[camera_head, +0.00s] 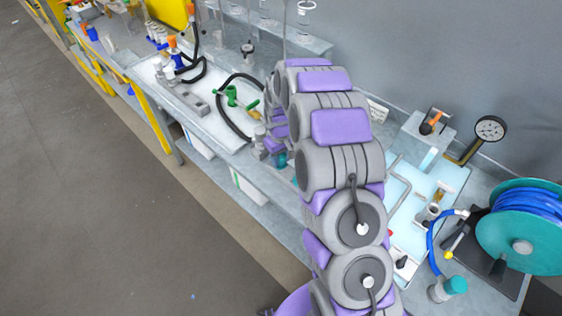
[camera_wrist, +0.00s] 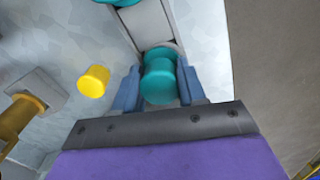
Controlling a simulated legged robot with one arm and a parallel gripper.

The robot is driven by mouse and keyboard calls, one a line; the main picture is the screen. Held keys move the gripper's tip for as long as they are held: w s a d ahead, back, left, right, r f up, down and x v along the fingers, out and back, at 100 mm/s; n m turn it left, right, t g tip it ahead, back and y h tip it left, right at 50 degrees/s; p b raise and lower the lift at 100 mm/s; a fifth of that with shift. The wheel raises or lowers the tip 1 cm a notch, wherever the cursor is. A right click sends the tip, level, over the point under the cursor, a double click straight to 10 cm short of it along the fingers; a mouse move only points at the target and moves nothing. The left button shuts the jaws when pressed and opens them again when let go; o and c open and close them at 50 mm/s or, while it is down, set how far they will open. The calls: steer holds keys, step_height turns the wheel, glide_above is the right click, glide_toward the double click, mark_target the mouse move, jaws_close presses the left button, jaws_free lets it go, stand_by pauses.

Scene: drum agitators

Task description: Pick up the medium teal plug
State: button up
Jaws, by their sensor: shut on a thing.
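The teal plug (camera_wrist: 159,82) is a short, round, waisted piece in the middle of the wrist view. My gripper (camera_wrist: 158,69) has its two blue-grey fingers on either side of it and is shut on it. The plug's far end is against or just above a grey-white strip (camera_wrist: 152,28); I cannot tell if it touches. Part of another teal piece (camera_wrist: 121,2) shows at the top edge. In the head view my arm covers most of the gripper's area, and a small teal piece (camera_head: 281,159) shows beside it.
A yellow plug (camera_wrist: 93,81) stands left of my gripper, with a brass-coloured fitting (camera_wrist: 17,118) further left. The bench edge drops to the floor (camera_wrist: 283,60) on the right. A teal hose reel (camera_head: 521,247) and teal-capped jar (camera_head: 447,289) stand at the right in the head view.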

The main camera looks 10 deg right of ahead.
steer(key=shift+a, duration=0.55)
steer(key=shift+c, duration=1.4)
steer(key=shift+d, duration=0.1)
steer(key=shift+d+r, duration=0.25)
steer(key=shift+r, duration=0.2)
step_height(320, 180, up, 3)
steer(key=shift+p, duration=0.55)
steer(key=s+a, duration=0.2)
steer(key=s, duration=0.2)
steer(key=s+a+p, duration=0.1)
steer(key=s+a, duration=0.2)
steer(key=s, duration=0.2)
steer(key=s+a+r, duration=0.1)
steer(key=s+a, duration=0.1)
steer(key=s, duration=0.3)
steer(key=shift+s+a+p, duration=0.1)
steer(key=shift+a+p, duration=0.2)
steer(key=shift+p, duration=0.05)
